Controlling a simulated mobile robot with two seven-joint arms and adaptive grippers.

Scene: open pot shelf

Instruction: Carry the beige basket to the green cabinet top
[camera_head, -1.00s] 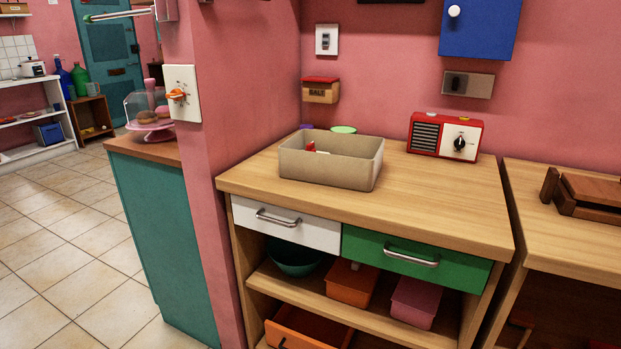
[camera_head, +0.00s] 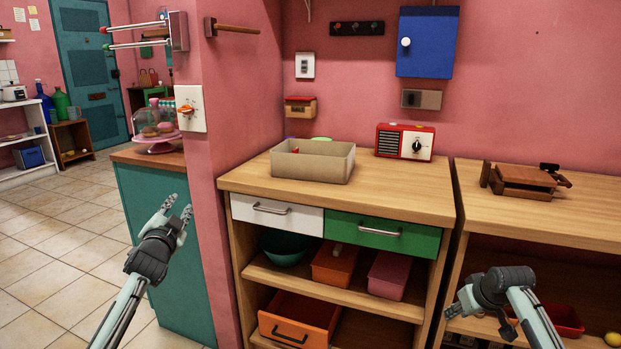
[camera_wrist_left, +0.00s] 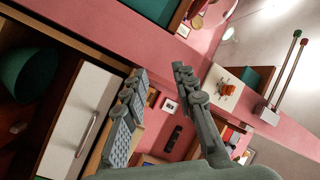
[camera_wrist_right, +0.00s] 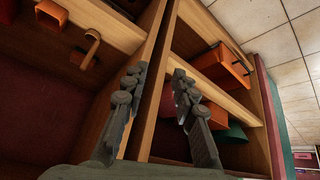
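The beige basket (camera_head: 312,163) stands upright on the wooden counter (camera_head: 400,199), left of the red radio. The green cabinet (camera_head: 158,240) with a brown top (camera_head: 130,155) stands left of the pink wall post. A pink cake stand with a clear cover (camera_head: 155,128) is on that top. My left gripper (camera_head: 180,212) is in front of the green cabinet, apart from the basket. Its fingers are spread and empty in the left wrist view (camera_wrist_left: 157,88). My right gripper is low in front of the right shelf; its fingers are open and empty in the right wrist view (camera_wrist_right: 157,85).
The pink wall post (camera_head: 235,120) stands between the counter and the green cabinet. A red radio (camera_head: 404,142) is right of the basket. Hooks and rods (camera_head: 145,35) stick out from the post above. The tiled floor (camera_head: 70,230) is clear at left.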

